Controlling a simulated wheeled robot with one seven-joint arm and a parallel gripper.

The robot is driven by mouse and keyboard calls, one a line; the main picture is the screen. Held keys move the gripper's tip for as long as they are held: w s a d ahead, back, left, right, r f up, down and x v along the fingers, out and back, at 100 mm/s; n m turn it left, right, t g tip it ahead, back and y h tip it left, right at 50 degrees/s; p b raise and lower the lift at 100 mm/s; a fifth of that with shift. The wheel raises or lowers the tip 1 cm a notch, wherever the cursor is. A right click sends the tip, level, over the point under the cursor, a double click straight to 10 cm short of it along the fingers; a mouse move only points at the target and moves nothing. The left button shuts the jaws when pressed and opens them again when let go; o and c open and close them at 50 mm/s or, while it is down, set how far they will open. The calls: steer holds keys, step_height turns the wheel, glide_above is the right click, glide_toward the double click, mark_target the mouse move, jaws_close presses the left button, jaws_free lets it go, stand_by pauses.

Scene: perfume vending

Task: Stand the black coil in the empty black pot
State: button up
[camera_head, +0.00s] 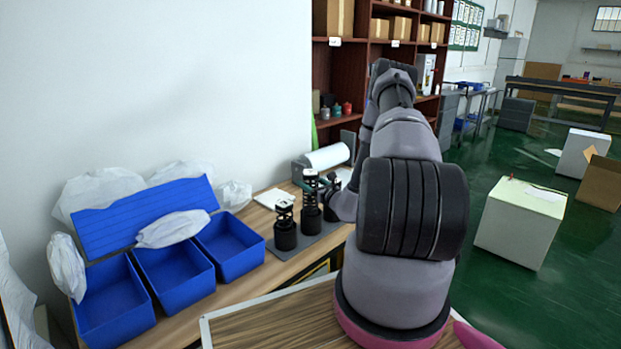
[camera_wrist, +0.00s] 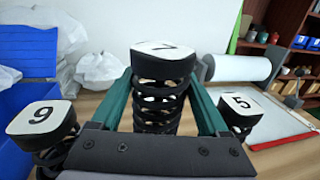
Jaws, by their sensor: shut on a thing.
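My gripper (camera_wrist: 165,106) has its green fingers shut on a black coil (camera_wrist: 160,95) with a white top marked 7. The held coil is upright, and its top is higher in the wrist view than the two other tops. In the head view the held coil (camera_head: 310,184) is directly above or in the middle black pot (camera_head: 311,218); I cannot tell whether its lower end is seated. My gripper (camera_head: 326,185) shows only partly there, beside the coil. A coil marked 9 (camera_wrist: 42,120) stands to the left, in the left black pot (camera_head: 285,238). A coil marked 5 (camera_wrist: 240,104) is to the right.
The pots stand on a grey plate (camera_head: 302,244) on a wooden table. Blue bins (camera_head: 228,243) stand left of it, with plastic bags around them. A white roll (camera_head: 327,157) lies behind, and a red-edged board (camera_wrist: 270,122) is to the right.

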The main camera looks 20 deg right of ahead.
steer(key=shift+f, duration=1.95)
steer(key=o, duration=1.4)
steer(key=s, duration=0.3)
steer(key=s+d, duration=0.1)
steer(key=s, duration=0.6)
steer(key=shift+s+d, duration=0.3)
